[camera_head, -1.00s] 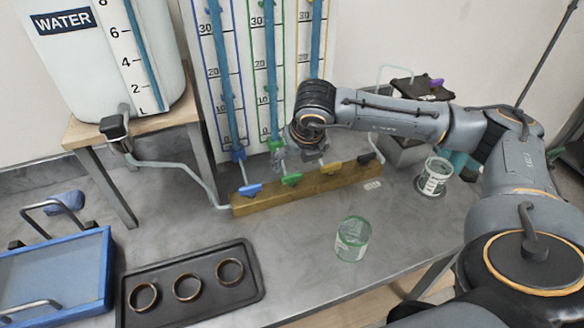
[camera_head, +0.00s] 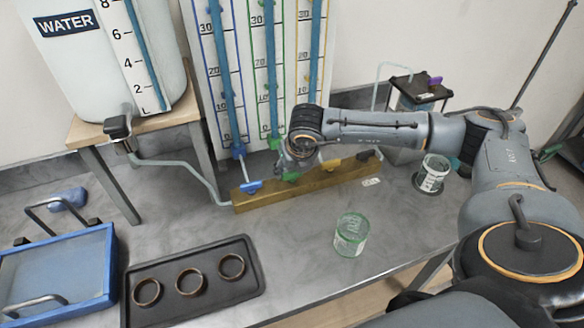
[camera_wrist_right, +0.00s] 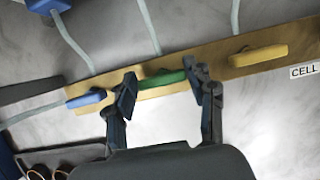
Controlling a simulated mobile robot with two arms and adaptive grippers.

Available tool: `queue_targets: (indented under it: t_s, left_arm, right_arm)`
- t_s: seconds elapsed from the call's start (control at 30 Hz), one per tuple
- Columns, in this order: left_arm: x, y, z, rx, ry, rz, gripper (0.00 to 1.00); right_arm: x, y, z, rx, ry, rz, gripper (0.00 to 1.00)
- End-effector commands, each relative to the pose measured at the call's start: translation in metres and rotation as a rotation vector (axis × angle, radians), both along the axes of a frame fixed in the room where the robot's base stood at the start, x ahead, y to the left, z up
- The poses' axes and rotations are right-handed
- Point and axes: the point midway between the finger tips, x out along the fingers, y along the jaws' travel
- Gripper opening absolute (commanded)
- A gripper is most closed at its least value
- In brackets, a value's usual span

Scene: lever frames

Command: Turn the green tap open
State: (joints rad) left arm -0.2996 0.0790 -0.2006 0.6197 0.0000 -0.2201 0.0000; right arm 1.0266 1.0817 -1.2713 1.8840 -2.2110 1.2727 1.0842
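The green tap (camera_head: 291,177) sits on the wooden manifold block (camera_head: 330,180), between a blue tap (camera_head: 251,187) and a yellow tap (camera_head: 331,164). In the right wrist view the green tap's handle (camera_wrist_right: 163,78) lies lengthwise along the block. My right gripper (camera_wrist_right: 159,83) is open, one finger near each end of this handle. I cannot tell whether the fingers touch it. In the head view my right gripper (camera_head: 297,154) is over the green tap and partly hides it. My left gripper is not in view.
A green-rimmed glass jar (camera_head: 351,235) stands on the bench in front of the block. Another jar (camera_head: 433,174) is to the right. A dark tray (camera_head: 215,300) with three rings and a blue-framed tray (camera_head: 112,270) lie at left. Gauge tubes rise behind the block.

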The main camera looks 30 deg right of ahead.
Motion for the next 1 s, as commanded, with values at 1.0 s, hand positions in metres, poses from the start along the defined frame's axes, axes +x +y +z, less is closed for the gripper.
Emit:
queue_targets:
  t_s: [1.0]
  left_arm:
    - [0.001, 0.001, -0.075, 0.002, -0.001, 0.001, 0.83]
  right_arm:
    - [0.001, -0.001, -0.004, 0.001, -0.004, 0.54, 0.23]
